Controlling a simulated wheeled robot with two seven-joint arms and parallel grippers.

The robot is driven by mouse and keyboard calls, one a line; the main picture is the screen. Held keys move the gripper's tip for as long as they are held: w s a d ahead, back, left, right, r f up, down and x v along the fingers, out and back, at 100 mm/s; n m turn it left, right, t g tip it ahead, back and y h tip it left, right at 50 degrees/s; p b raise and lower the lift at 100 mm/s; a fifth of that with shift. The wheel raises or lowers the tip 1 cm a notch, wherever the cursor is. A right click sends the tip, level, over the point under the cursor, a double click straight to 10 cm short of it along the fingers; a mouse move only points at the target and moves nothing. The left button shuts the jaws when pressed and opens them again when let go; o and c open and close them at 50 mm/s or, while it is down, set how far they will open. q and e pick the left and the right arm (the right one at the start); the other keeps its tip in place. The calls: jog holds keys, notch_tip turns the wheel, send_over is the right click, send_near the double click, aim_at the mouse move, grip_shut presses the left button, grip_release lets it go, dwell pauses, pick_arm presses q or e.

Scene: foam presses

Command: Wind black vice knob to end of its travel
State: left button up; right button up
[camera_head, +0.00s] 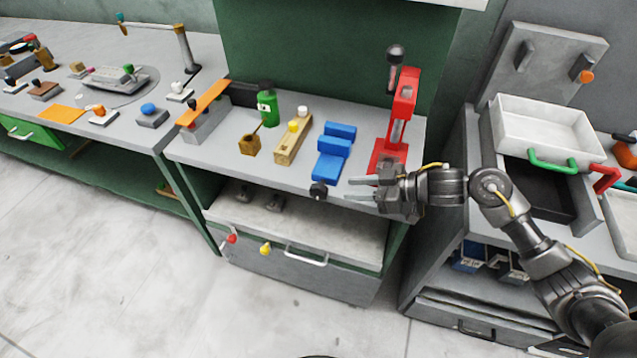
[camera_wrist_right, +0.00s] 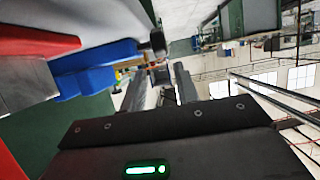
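The blue vice (camera_head: 329,163) stands at the front edge of the middle bench. Its black knob (camera_head: 318,190) sticks out past the bench edge, at the vice's front. In the right wrist view, the blue vice (camera_wrist_right: 95,68) is at upper left with the dark knob (camera_wrist_right: 158,42) at its end. My right gripper (camera_head: 352,190) is open, its fingers pointing left towards the knob, with a small gap between fingertips and knob. My left gripper is not in view.
A red press (camera_head: 402,115) stands right of the vice, behind my right gripper. A wooden block with knobs (camera_head: 292,140) and a green container (camera_head: 266,107) stand to the left. Below are a shelf and a grey drawer (camera_head: 300,270). Free floor lies in front.

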aim_at(325, 189)
jog(key=x, duration=0.4)
jog(key=shift+a+p, duration=0.2)
jog(key=shift+p, duration=0.1)
jog(key=x, duration=0.5)
jog(key=shift+w+a+f+p, duration=0.2)
jog(key=shift+a+f+p, duration=0.1)
jog(key=shift+a, duration=0.1)
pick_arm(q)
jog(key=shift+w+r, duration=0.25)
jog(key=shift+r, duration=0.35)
pick_arm(e)
jog(key=shift+r, duration=0.1)
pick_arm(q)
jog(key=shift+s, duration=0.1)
pick_arm(e)
grip_shut()
jog(key=f+y+b, duration=0.1)
jog(key=b, duration=0.1)
jog(key=shift+s+b, duration=0.1)
jog(key=shift+b, duration=0.25)
jog(key=shift+d+r+t+y+b, duration=0.15)
jog(key=shift+r+t+y+b, duration=0.25)
jog(key=shift+y, duration=0.4)
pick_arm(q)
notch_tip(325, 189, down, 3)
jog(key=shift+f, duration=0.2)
pick_arm(e)
jog(key=shift+r, duration=0.1)
